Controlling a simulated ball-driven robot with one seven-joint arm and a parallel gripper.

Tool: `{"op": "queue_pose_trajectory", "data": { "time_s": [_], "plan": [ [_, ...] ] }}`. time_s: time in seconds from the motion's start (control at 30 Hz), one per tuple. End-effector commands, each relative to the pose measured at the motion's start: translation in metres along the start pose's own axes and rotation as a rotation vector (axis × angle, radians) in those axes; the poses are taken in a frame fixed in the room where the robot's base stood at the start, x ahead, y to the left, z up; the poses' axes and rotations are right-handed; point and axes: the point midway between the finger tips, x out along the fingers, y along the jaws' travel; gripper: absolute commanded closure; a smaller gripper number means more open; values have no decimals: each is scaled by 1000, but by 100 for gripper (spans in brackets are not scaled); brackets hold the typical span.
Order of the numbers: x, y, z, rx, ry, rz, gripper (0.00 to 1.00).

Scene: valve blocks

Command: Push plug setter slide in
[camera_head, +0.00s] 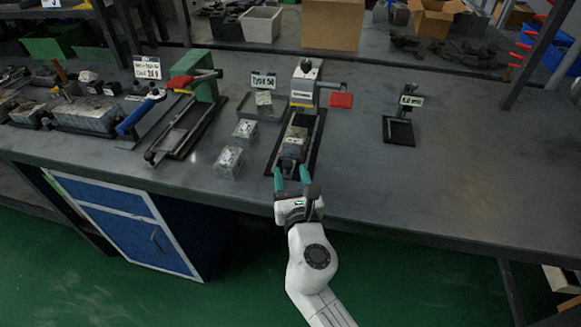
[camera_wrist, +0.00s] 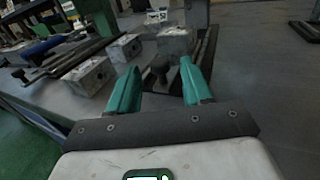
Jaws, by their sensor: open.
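The plug setter (camera_head: 303,92) stands on the bench in the middle of the head view, with a grey and yellow post and a red lever pad. Its dark track (camera_head: 273,151) runs toward the bench's front edge. A metal block (camera_head: 295,142) sits in the track's near half, and it also shows in the wrist view (camera_wrist: 173,42). A dark round knob (camera_wrist: 158,74) stands at the slide's near end. My gripper (camera_head: 292,177) is open at the near end of the track. Its teal fingers stand either side of the knob in the wrist view; contact cannot be told.
Two loose metal blocks (camera_head: 244,130) (camera_head: 229,161) stand left of the track. A small labelled stand (camera_head: 399,128) is to the right. The bench's right part is clear.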

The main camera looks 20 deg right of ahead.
Motion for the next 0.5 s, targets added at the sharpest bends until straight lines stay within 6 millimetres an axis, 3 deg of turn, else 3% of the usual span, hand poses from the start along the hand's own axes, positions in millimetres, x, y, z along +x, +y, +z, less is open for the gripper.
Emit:
{"op": "queue_pose_trajectory", "data": {
  "time_s": [0.2, 0.5],
  "plan": [
    [24, 0, 0, 1, 0, -1, 50],
    [29, 0, 0, 0, 1, 0, 50]
  ]
}}
